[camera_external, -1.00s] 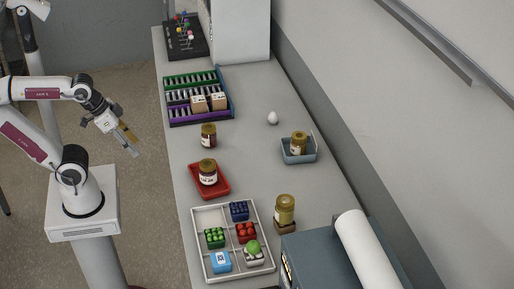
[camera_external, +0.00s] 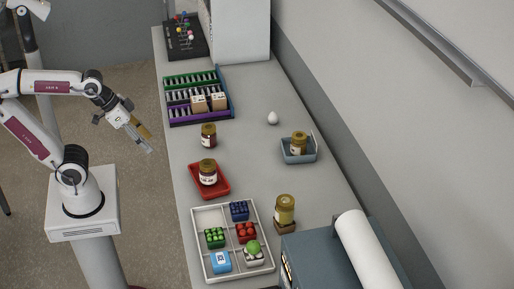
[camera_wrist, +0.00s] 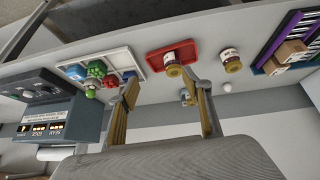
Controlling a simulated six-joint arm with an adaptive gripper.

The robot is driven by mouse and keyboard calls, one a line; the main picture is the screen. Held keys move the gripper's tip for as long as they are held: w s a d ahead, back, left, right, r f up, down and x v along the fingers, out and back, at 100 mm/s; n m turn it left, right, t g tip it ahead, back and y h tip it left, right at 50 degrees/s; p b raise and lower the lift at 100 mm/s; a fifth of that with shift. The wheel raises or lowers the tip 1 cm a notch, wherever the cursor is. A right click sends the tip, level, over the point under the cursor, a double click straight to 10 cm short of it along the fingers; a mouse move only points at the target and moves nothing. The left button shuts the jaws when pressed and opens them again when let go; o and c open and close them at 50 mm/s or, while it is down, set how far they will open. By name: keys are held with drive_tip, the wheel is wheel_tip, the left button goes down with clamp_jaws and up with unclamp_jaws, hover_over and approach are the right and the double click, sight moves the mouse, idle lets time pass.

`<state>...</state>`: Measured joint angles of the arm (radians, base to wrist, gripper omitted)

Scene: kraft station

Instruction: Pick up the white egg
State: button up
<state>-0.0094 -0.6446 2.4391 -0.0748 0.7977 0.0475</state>
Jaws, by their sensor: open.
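The white egg (camera_external: 272,118) stands on the bare bench, right of the colored racks and behind the blue-grey tray. It also shows in the wrist view as a small white spot (camera_wrist: 227,87), to the right of my fingers. My gripper (camera_external: 149,148) is left of the bench, past its edge, well away from the egg. In the wrist view my gripper (camera_wrist: 166,108) has its two fingers spread wide with nothing between them.
Jars stand on the bench, one in a red tray (camera_external: 220,189) and one in the blue-grey tray (camera_external: 289,155). A divided white tray (camera_external: 236,266) holds small colored items. A rack (camera_external: 229,100) holds two boxes. A machine (camera_external: 309,262) with a white roll (camera_external: 366,250) stands at front right.

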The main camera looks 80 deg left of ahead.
drive_tip(key=w+a+r+n+t, duration=0.1)
drive_tip(key=w+r+t, duration=0.1)
drive_tip(key=w, duration=1.3)
drive_tip(key=w+a+r+n+t, duration=0.1)
drive_tip(key=w+t, duration=0.1)
drive_tip(key=w, duration=1.2)
drive_tip(key=w+a+f+n+t+y, duration=0.1)
drive_tip(key=w+a+f+n+y, duration=0.15)
drive_tip(key=w+a, duration=0.3)
drive_tip(key=w+a+f+n+y, duration=0.1)
drive_tip(key=w+a+f, duration=0.25)
drive_tip(key=w, duration=0.35)
drive_tip(key=n+g+y, duration=0.2)
drive_tip(key=n+y, duration=0.1)
drive_tip(key=y, duration=0.3)
approach(272, 119)
drive_tip(key=shift+w+a+f, duration=0.1)
drive_tip(key=shift+w+a, duration=0.15)
drive_tip(key=shift+w, duration=0.25)
drive_tip(key=shift+w+a+f, duration=0.1)
drive_tip(key=shift+w+a, duration=0.15)
drive_tip(key=shift+w, duration=0.3)
drive_tip(key=shift+s+a+f+n, duration=0.1)
drive_tip(key=shift+a+f+n, duration=0.15)
drive_tip(key=shift+a+f, duration=0.2)
drive_tip(key=shift+d, duration=0.1)
drive_tip(key=shift+x, duration=1.3)
